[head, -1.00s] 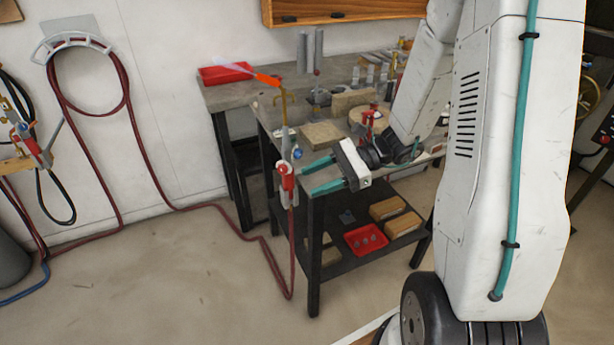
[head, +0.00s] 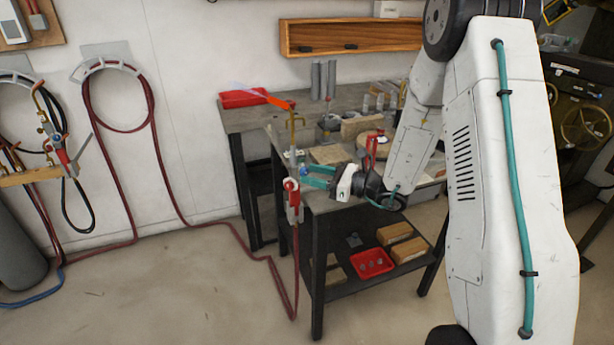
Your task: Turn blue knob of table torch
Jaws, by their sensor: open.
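The table torch (head: 293,190) stands upright at the near left corner of the workbench, with a red and grey body and a brass neck (head: 293,128) above. Its small blue knob (head: 304,171) shows on the right side of the torch. My gripper (head: 306,175) has teal fingers and a white palm, and comes in from the right at about the knob's height. The fingers are apart, with their tips at or very near the knob. I cannot tell whether they touch it or whether the knob lies fully between them.
The workbench (head: 268,104) carries wooden blocks, a red tray (head: 244,98) and a red clamp (head: 371,150) close to my arm. A dark red hose (head: 272,268) runs from the torch across the floor to the wall. Another torch (head: 62,157) hangs at the left. The front floor is clear.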

